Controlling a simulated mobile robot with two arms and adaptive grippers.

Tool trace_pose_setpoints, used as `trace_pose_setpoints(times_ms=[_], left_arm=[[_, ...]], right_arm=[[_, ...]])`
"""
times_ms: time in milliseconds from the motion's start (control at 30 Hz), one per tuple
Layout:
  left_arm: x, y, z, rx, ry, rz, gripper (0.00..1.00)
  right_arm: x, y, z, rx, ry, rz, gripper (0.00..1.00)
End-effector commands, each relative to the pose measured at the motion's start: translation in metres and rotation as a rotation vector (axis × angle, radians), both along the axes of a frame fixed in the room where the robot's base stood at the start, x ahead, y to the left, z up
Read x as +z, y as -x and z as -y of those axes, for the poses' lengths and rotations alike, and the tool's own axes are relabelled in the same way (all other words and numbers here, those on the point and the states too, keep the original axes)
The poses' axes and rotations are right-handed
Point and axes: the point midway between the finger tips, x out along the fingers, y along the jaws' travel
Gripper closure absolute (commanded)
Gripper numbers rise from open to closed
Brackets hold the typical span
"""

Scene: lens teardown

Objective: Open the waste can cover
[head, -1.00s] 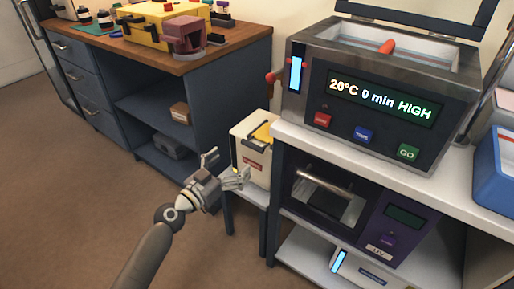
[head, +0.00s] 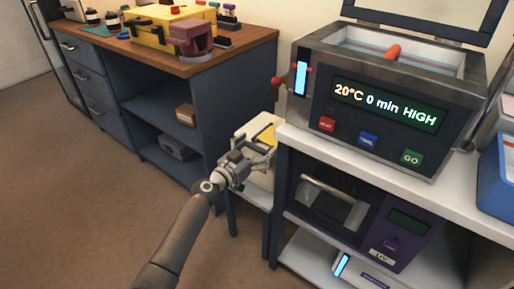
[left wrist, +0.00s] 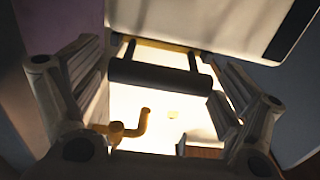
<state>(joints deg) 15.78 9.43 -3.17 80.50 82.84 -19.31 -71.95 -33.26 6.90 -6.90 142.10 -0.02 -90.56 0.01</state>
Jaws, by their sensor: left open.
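The waste can (head: 262,178) appears to be the off-white box with a yellow patch (head: 266,135) on top, on a low stand between the bench and the white cart. My left gripper (head: 254,158) is in front of the box and hides much of its front. In the left wrist view my left gripper (left wrist: 158,70) is open, with a finger on each side of a dark bar (left wrist: 160,76). The bar hangs on two dark arms from a yellow strip (left wrist: 165,45) under a pale panel (left wrist: 215,22). A yellow bent piece (left wrist: 140,122) shows below. Contact with the bar cannot be told.
The white cart (head: 450,194) stands close on the right, carrying a heated bath (head: 385,110) with a UV unit (head: 360,215) below. The blue bench (head: 235,105) is behind on the left. The floor (head: 90,200) at left is clear.

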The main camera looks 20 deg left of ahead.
Motion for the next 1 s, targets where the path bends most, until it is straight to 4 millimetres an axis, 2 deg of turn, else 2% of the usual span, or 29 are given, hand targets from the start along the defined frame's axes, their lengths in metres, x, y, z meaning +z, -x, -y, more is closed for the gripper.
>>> trace_pose_setpoints(times_ms=[100, 600, 767, 1000], left_arm=[[0.0, 0.0, 0.0, 0.0, 0.0, 0.0, 0.1], [0.0, 0.0, 0.0, 0.0, 0.001, 0.0, 0.72], [-0.001, 0.007, -0.003, 0.001, 0.0, -0.001, 0.72], [-0.003, 0.045, -0.018, 0.002, -0.003, -0.001, 0.72]], right_arm=[[0.0, 0.0, 0.0, 0.0, 0.0, 0.0, 0.6], [0.0, 0.0, 0.0, 0.0, 0.0, 0.0, 0.6], [-0.002, 0.0, 0.0, 0.0, 0.0, 0.0, 0.6], [-0.007, -0.005, -0.001, 0.001, -0.005, 0.023, 0.6]])
